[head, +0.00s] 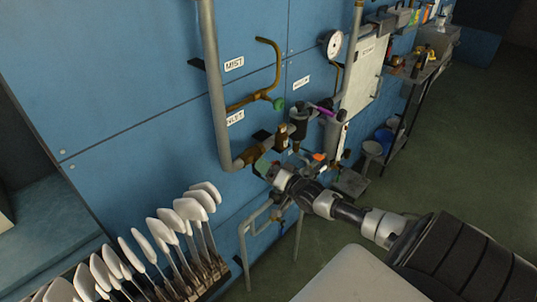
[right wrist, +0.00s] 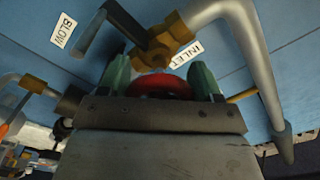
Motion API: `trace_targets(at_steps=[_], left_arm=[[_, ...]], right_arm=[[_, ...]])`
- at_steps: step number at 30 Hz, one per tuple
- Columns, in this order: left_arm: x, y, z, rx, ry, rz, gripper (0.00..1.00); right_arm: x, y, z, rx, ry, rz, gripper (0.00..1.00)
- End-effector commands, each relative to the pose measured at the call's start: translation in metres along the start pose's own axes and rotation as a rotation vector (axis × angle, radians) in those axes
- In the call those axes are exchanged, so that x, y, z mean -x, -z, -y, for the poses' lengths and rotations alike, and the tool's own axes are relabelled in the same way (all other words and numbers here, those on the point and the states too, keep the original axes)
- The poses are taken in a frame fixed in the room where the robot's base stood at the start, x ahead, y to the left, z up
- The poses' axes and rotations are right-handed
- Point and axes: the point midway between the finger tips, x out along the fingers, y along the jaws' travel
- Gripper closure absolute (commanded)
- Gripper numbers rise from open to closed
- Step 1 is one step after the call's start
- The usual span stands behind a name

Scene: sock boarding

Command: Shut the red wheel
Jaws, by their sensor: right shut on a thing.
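The red wheel (right wrist: 160,87) shows in the right wrist view, between the two green fingers of my right gripper (right wrist: 160,80). The fingers are shut on its rim from both sides. The wheel sits in front of a brass valve body (right wrist: 168,42) on a grey pipe, beside the INLET label (right wrist: 186,54). In the head view my right gripper (head: 268,168) reaches the lower end of the pipework, and the wheel is hidden there. The wheel's lower part is hidden behind the gripper body in the wrist view. My left gripper is not in view.
A grey pipe (head: 213,90) runs down the blue wall to the valve. A dark lever (right wrist: 108,28) lies close to the fingers. A gauge (head: 332,43) and filter bowls (head: 298,122) are to the right. White paddle-like forms (head: 160,229) stand at lower left.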

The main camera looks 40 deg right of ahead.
Motion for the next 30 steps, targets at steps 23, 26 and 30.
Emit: trace_targets(at_steps=[23,26,30], left_arm=[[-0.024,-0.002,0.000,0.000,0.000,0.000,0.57],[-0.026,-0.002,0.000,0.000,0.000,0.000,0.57],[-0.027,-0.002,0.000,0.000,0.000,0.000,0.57]], right_arm=[[0.001,-0.003,0.002,-0.642,-0.005,0.005,0.59],[0.001,-0.002,0.002,-0.686,-0.006,0.005,0.59],[0.001,-0.002,0.003,-0.727,-0.005,0.005,0.59]])
